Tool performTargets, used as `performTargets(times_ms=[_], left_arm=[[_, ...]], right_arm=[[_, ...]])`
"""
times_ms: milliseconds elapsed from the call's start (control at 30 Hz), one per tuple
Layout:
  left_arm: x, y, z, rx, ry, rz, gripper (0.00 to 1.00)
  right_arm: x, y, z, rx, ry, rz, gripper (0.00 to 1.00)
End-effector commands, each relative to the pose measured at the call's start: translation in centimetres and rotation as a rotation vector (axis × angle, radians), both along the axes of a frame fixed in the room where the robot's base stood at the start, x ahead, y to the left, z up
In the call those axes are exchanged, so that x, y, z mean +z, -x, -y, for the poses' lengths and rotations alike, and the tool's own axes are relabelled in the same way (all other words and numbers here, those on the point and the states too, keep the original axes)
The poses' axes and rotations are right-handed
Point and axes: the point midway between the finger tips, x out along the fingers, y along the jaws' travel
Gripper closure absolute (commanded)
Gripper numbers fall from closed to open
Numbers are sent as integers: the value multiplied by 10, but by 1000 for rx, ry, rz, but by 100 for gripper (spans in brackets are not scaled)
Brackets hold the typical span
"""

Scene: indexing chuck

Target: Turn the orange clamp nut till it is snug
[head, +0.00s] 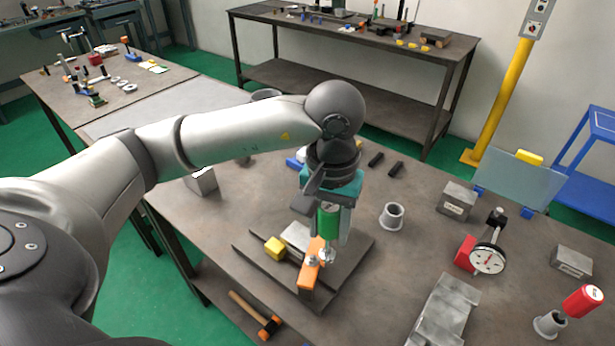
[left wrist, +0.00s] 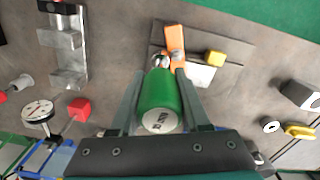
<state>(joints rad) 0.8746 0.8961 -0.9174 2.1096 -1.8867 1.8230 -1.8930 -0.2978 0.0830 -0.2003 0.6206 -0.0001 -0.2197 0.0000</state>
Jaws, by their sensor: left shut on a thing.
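The orange clamp (head: 311,270) stands on a dark base plate (head: 346,263) in the head view, with small silver hardware on it. It also shows in the left wrist view (left wrist: 174,38). My left gripper (head: 332,230) is shut on a green cylindrical tool (head: 329,222), held roughly upright over the clamp. In the left wrist view the green tool (left wrist: 160,98) lies between both fingers, with a pale printed label on its near end. Its silver far end (left wrist: 158,61) is at the orange clamp; I cannot tell whether it sits on the nut. My right gripper is out of view.
A yellow block (head: 275,248) and a pale metal block (head: 296,236) sit beside the clamp. To the right are a grey cup (head: 392,215), a dial gauge (head: 488,258), a red block (head: 465,252) and a silver stepped block (head: 443,312). A hammer (head: 256,316) lies below.

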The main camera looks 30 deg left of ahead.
Motion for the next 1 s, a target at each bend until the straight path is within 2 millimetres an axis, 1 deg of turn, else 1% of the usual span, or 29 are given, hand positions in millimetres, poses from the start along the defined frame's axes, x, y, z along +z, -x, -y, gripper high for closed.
performTargets(times_ms=[33, 100, 200, 367, 500, 667, 1000], left_arm=[[14, 0, -5, 30, 0, -5, 100], [20, 0, -11, 68, -3, -5, 100], [25, 0, -19, 113, -9, -5, 100], [30, 0, -28, 158, -15, -3, 100], [30, -1, -32, 176, -19, -1, 100], [24, 0, -32, 178, -20, -2, 100], [-2, 0, -32, 177, -19, -2, 100]], right_arm=[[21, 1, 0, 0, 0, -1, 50], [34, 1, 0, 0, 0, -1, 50], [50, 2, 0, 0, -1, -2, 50], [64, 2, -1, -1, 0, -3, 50], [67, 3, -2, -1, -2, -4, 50], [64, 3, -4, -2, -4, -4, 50], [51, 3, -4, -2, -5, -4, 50]])
